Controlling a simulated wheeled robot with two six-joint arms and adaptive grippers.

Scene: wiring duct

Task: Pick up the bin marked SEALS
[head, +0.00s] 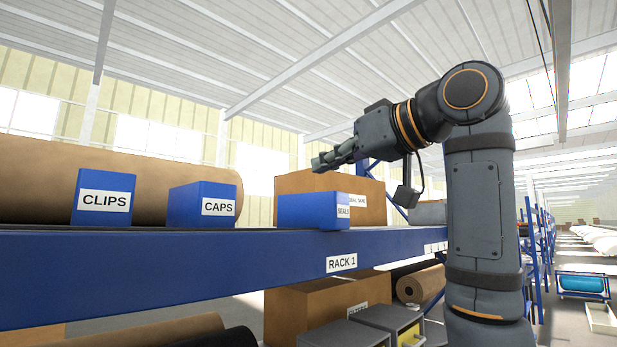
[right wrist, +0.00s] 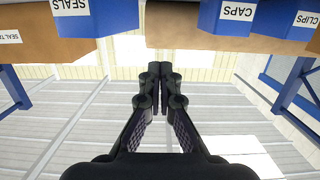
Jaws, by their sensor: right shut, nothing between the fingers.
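The blue SEALS bin (head: 306,211) stands on the blue rack shelf in the head view, its white label on its right end. In the right wrist view the SEALS bin (right wrist: 100,17) shows upside down at the top left. My right gripper (head: 318,163) is above and slightly behind the bin in the head view, apart from it. In the right wrist view my right gripper (right wrist: 160,78) has its fingers together with nothing between them. My left gripper is in neither view.
The blue CAPS bin (head: 190,205) and blue CLIPS bin (head: 88,190) stand to the left on the RACK 1 shelf (head: 200,258). A cardboard box (head: 290,181) stands behind the SEALS bin. A large brown roll (head: 40,190) lies behind the other bins.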

